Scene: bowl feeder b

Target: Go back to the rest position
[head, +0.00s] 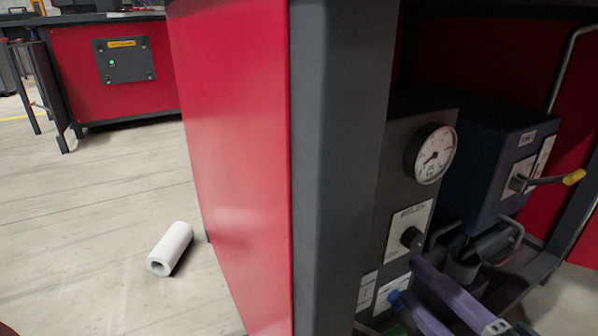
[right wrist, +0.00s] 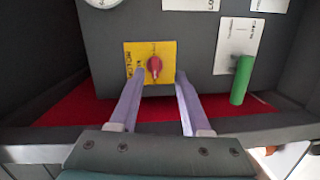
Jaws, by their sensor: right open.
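My right gripper (head: 407,280) shows in the head view at the lower right, its two purple fingers in front of the grey panel inside the machine. In the right wrist view the right gripper (right wrist: 157,77) is open, with its fingers apart and nothing held. A red knob (right wrist: 154,66) on a yellow plate (right wrist: 135,52) appears between the fingertips in that view; I cannot tell how far in front of it the tips are. My left gripper is in neither view.
A grey panel with a gauge (head: 431,154) and a black knob (head: 412,238) is close to the right fingers. A green handle (right wrist: 242,80) hangs right of them. A dark post (head: 340,160) borders the opening. A white roll (head: 170,249) lies on the open floor at left.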

